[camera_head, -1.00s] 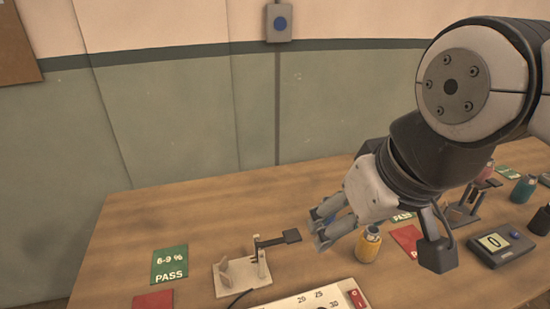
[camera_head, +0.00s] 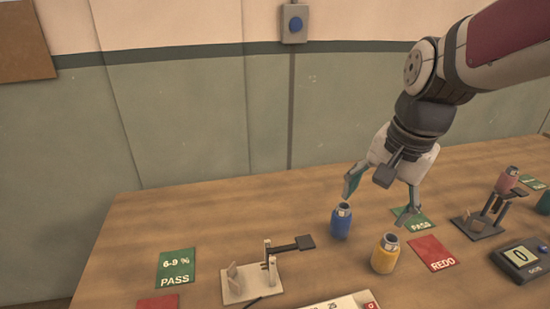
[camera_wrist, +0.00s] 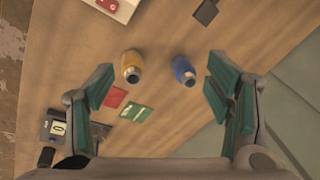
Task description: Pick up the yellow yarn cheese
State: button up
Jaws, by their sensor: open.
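The yellow yarn cheese (camera_head: 384,257), a small yellow body with a grey metal-like neck, stands upright on the wooden table. It also shows in the wrist view (camera_wrist: 132,68), left of centre and ahead of the fingers. A similar blue one (camera_head: 340,224) stands behind and left of it, and appears right of centre in the wrist view (camera_wrist: 184,70). My gripper (camera_head: 381,206) is open, pointing down above the table behind the yellow one. In the wrist view my gripper (camera_wrist: 160,90) has teal finger pads spread wide with nothing between them.
A red REDO card (camera_head: 432,253) and green PASS card (camera_head: 413,219) lie right of the yellow one. A stand (camera_head: 478,224) with a pink cylinder (camera_head: 507,180) and a scale (camera_head: 521,259) are further right. A white-based balance (camera_head: 252,281) stands left. The table's back is clear.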

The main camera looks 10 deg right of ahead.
jog(key=w+d+f+m+g+b, duration=0.1)
jog(key=w+d+f+m, duration=0.3)
jog(key=d+f+m, duration=0.15)
jog(key=m+g+b, duration=0.2)
jog(key=m, duration=0.4)
send_near(392, 241)
jog(key=f, duration=0.6)
jog(key=s+f, duration=0.1)
jog(key=f, duration=0.2)
jog(key=shift+a, duration=0.35)
jog(key=shift+a+f+b, duration=0.15)
jog(key=shift+f, duration=1.2)
jog(key=shift+a+f+b, duration=0.15)
jog(key=shift+f, duration=1.25)
jog(key=c, duration=1.3)
notch_tip(392, 241, up, 10)
jog(key=p, duration=0.1)
